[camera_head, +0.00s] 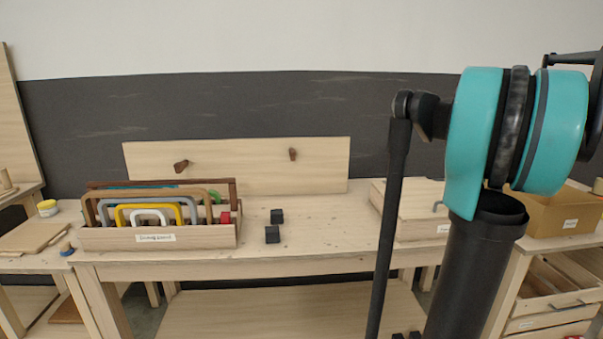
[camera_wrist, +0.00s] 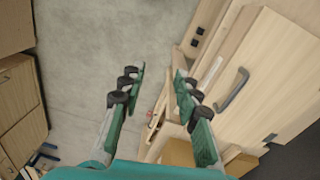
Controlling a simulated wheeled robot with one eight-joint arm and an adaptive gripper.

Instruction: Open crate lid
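The wooden crate (camera_head: 408,226) stands at the right end of the workbench in the head view, partly hidden behind my arm. Its pale lid (camera_head: 400,190) looks shut, and a grey handle (camera_head: 438,206) shows at the front. In the wrist view the lid (camera_wrist: 275,75) fills the right side, with the grey handle (camera_wrist: 232,90) on it. My gripper (camera_wrist: 159,76) is open and empty, its fingers pointing up the picture. It is left of the handle in that view, apart from it and above the floor. The gripper is not visible in the head view.
A wooden tray (camera_head: 205,237) of coloured arched handles stands at the bench's left. Two black cubes (camera_head: 274,226) lie mid-bench. A board with pegs (camera_head: 240,165) stands behind. Floor (camera_wrist: 95,45) is clear left of the gripper.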

